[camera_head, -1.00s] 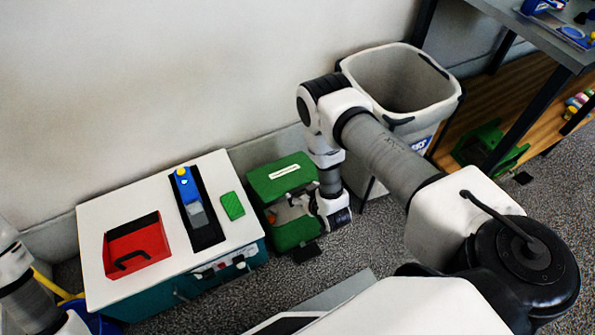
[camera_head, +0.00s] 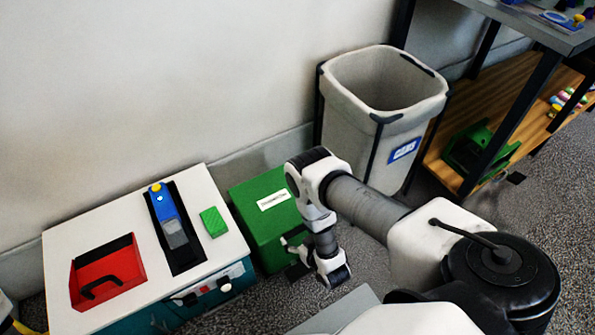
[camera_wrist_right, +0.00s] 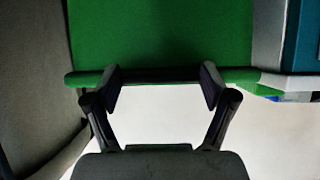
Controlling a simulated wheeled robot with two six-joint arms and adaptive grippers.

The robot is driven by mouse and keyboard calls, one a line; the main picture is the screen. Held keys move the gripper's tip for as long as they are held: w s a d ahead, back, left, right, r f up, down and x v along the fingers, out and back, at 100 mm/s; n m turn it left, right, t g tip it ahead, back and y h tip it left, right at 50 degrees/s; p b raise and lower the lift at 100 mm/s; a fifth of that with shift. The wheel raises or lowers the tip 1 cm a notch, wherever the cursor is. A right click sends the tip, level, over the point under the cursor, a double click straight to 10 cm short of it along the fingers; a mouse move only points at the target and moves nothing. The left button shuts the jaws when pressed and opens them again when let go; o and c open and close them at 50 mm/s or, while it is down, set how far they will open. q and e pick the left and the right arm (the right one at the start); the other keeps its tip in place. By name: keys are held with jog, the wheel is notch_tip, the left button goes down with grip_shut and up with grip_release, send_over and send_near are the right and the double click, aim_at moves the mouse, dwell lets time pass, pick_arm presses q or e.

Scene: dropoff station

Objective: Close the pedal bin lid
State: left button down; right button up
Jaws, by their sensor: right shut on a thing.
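The green pedal bin (camera_head: 262,238) stands between the white-topped cabinet and the grey bin. Its green lid with a white label (camera_head: 273,200) faces up; my right arm covers part of its right side, so I cannot tell whether it is fully down. My right gripper (camera_head: 292,258) is low at the bin's front right. In the right wrist view its two fingers (camera_wrist_right: 161,88) are at the rim of a broad green panel (camera_wrist_right: 160,35), shut on that lid edge with a gap between the fingertips. My left gripper is not in view.
The white-topped cabinet (camera_head: 118,218) holds a red tray (camera_head: 108,275), a blue-and-grey device (camera_head: 170,222) and a green pad (camera_head: 214,222). A tall grey open bin (camera_head: 345,120) stands behind my right arm. A wooden shelf (camera_head: 540,125) is at the right.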

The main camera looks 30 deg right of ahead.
jog(key=shift+s+f, duration=0.25)
jog(key=shift+f, duration=0.1)
jog(key=o, duration=1.3)
jog(key=shift+o, duration=1.2)
jog(key=shift+w+f, duration=0.1)
jog(key=v, duration=1.2)
jog(key=shift+r, duration=0.35)
jog(key=shift+w, duration=0.1)
